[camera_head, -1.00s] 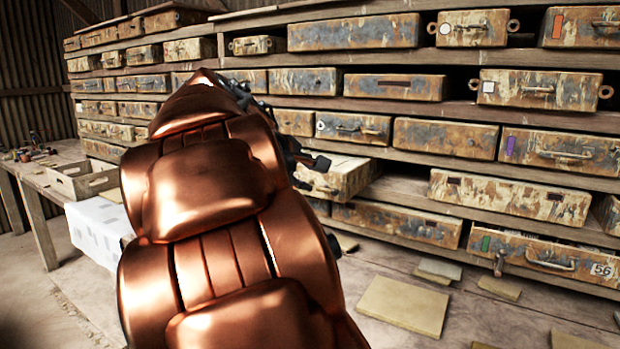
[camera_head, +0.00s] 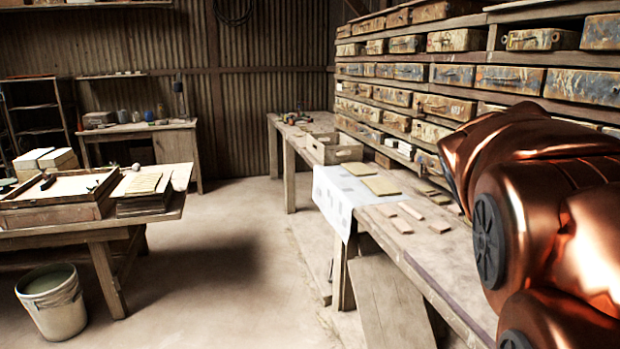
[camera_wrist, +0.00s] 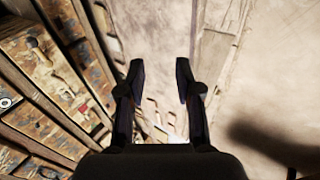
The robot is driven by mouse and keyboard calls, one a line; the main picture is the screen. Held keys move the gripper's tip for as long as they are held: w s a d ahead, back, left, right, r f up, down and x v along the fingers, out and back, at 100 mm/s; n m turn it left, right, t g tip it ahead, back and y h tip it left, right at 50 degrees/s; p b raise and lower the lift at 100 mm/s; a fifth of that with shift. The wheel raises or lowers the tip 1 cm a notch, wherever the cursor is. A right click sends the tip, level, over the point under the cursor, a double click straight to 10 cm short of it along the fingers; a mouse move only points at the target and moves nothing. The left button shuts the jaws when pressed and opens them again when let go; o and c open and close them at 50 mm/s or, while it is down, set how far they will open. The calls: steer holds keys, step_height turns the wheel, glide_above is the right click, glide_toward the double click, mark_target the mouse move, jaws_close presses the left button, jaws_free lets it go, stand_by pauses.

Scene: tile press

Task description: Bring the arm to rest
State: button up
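My copper-coloured arm (camera_head: 540,190) fills the right side of the head view, in front of the shelves of worn drawers. My gripper is outside the head view. In the wrist view my gripper (camera_wrist: 160,82) shows two dark fingers held apart, with nothing between them. Below and beyond the fingers lie pale surfaces, and the drawer fronts (camera_wrist: 50,60) run along the left.
A long workbench (camera_head: 440,268) runs below the drawers, bearing a wooden crate (camera_head: 335,148), a white sheet (camera_head: 335,198) and several flat tiles. At left stand a table (camera_head: 60,232) and a bucket (camera_head: 52,305). The floor (camera_head: 225,240) between is clear.

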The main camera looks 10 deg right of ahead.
steer(key=s+a+f+g+y+p, duration=0.1)
steer(key=s+a+f, duration=0.3)
steer(key=a, duration=0.4)
steer(key=s+a+f+g+y+p, duration=0.1)
steer(key=s+a+f+y, duration=0.2)
steer(key=a, duration=0.6)
steer(key=s+a+f+g+y+p, duration=0.1)
steer(key=s+a+f+y, duration=0.2)
steer(key=s+a+f, duration=0.4)
steer(key=shift+s+a+f, duration=0.25)
steer(key=shift+s+a, duration=0.55)
steer(key=shift+a, duration=0.25)
steer(key=shift+d, duration=0.1)
